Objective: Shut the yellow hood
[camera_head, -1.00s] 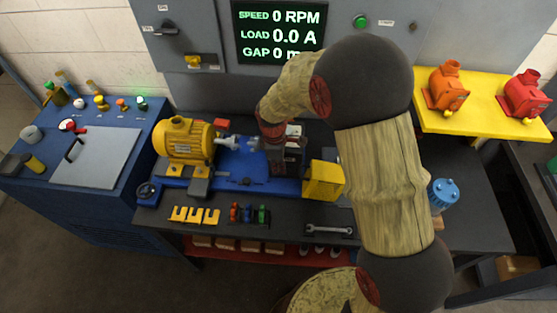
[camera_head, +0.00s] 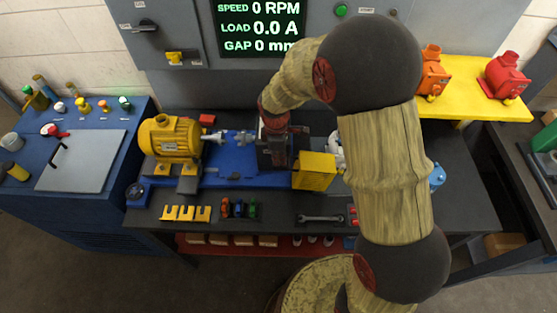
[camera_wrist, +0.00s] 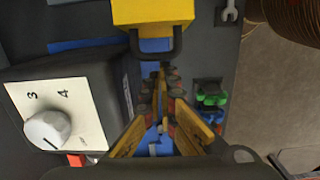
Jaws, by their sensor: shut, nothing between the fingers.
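The yellow hood (camera_head: 315,171) is a box-like cover at the right end of the blue machine base (camera_head: 225,168). In the wrist view the yellow hood (camera_wrist: 153,12) shows at the top edge, with a dark loop handle (camera_wrist: 157,52) on its near side. My gripper (camera_head: 274,152) is over the blue base, just left of the hood. In the wrist view my gripper (camera_wrist: 162,82) has its fingers together and empty, with the tips close to the handle. I cannot tell whether they touch it. Part of the hood's far side is hidden by my arm.
A yellow motor (camera_head: 171,138) sits on the base's left end. Yellow forks (camera_head: 186,213), small coloured clips (camera_head: 238,208) and a wrench (camera_head: 320,218) lie along the bench front. A grey box with a dial (camera_wrist: 48,130) is close left in the wrist view. My arm covers the bench's right part.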

